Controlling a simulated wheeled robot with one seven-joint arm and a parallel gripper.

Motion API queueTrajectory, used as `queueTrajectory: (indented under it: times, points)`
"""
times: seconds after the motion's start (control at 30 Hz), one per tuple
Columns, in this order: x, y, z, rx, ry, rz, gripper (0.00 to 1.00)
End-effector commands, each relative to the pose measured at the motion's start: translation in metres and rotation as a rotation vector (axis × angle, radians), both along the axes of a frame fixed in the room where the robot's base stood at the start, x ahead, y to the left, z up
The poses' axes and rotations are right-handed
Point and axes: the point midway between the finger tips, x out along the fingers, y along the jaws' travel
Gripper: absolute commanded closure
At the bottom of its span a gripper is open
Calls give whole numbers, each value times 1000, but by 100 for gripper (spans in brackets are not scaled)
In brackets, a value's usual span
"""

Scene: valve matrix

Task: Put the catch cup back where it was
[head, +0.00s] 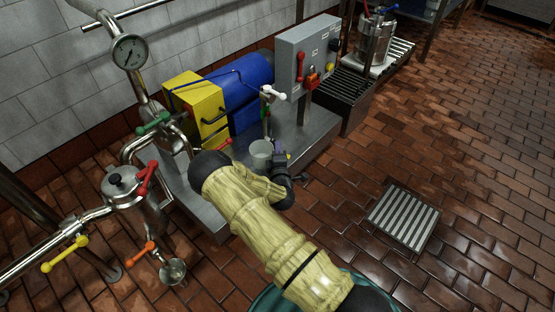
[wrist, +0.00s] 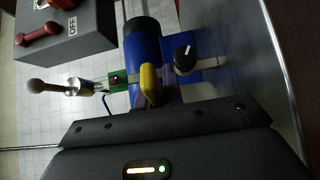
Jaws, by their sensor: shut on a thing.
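My gripper (head: 277,157) is at the front of the metal plinth, below the valve with the white handle (head: 273,93). It is shut on a small grey cup (head: 260,150), held upright with its open top facing up. Whether the cup's base touches anything is hidden. In the wrist view the gripper's dark housing fills the bottom, and I cannot make out the cup there. Another metal cup (head: 173,271) is below the orange-handled valve (head: 143,252) at the lower left.
A blue motor (head: 248,80) with a yellow guard (head: 197,104) stands behind the gripper. A floor drain grate (head: 403,218) lies right on open tiles.

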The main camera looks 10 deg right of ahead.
Motion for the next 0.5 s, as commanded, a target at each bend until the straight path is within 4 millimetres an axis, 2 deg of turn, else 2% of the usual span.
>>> queueTrajectory:
  times: [0.17,0.4,0.5]
  points:
    - [0,0,-2,0,0,0,100]
    - [0,0,-34,-1,0,0,100]
    - [0,0,-38,-1,-1,0,100]
